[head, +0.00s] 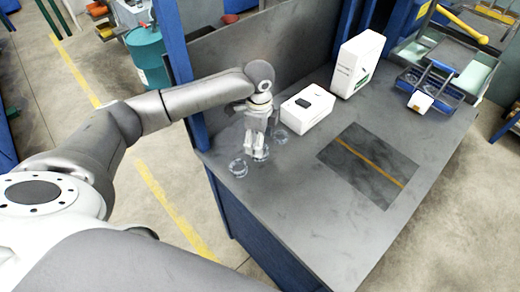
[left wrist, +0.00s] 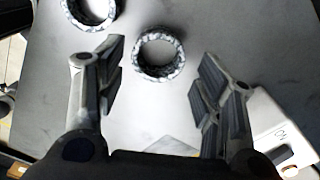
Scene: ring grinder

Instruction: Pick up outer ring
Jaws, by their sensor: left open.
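Several metallic rings lie flat on the grey workbench (head: 290,215). In the head view one ring (head: 238,168) is near the left edge, one (head: 262,153) is partly covered by my left gripper, and one (head: 280,136) is behind it to the right. My left gripper (head: 257,148) is open and points down over the bench. In the left wrist view its open fingers (left wrist: 162,66) frame a ring (left wrist: 158,54), with nothing seen held; contact cannot be told. Another ring (left wrist: 90,12) shows at the upper left, outside the fingers. My right gripper is not in view.
A low white box (head: 307,110) with a dark item on top stands close to the right of my gripper. A tall white box (head: 358,62) stands behind it. A dark mat (head: 345,172) with a yellow stripe and clear bench lie to the right.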

